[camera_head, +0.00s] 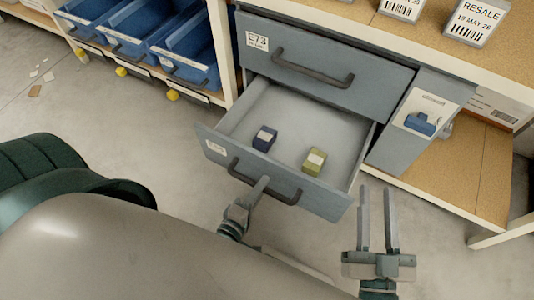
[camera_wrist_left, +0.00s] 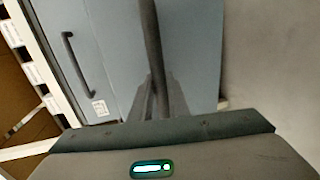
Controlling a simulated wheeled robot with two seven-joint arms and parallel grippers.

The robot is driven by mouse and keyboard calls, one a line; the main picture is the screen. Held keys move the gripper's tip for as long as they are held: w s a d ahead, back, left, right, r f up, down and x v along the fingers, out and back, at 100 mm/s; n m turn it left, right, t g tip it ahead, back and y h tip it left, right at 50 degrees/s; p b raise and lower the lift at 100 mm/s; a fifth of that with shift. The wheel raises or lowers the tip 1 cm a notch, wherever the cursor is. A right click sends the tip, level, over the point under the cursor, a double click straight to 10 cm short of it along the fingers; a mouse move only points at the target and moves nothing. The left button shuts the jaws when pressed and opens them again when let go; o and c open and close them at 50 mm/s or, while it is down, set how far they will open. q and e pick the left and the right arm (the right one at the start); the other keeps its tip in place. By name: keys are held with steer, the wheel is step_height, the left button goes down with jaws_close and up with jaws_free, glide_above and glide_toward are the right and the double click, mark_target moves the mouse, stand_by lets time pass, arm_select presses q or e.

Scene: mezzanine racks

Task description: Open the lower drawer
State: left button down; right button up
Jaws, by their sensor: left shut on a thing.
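The grey lower drawer (camera_head: 222,145) stands pulled out from the cabinet, its inside showing. A small blue box (camera_head: 265,138) and an olive-yellow box (camera_head: 314,161) sit in it. My left gripper (camera_head: 262,184) is shut on the lower drawer's dark bar handle (camera_head: 285,198). In the left wrist view the handle (camera_wrist_left: 150,35) runs between the fingers (camera_wrist_left: 158,95). My right gripper (camera_head: 377,190) is open and empty, to the right of the drawer's front corner.
The shut upper drawer (camera_head: 300,45) with its label is above. Blue bins (camera_head: 190,55) stand on a rack at the left. A panel with a blue padlock-like object (camera_head: 420,122) is right of the drawers. Bare floor (camera_head: 160,140) lies in front.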

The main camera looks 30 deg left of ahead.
arm_select(q)
steer(key=shift+s, duration=0.55)
arm_select(e)
steer(key=shift+w+d+f+g, duration=0.1)
steer(key=shift+f+g, duration=0.2)
steer(key=shift+f, duration=0.3)
arm_select(q)
steer(key=c, duration=1.7)
jaws_free()
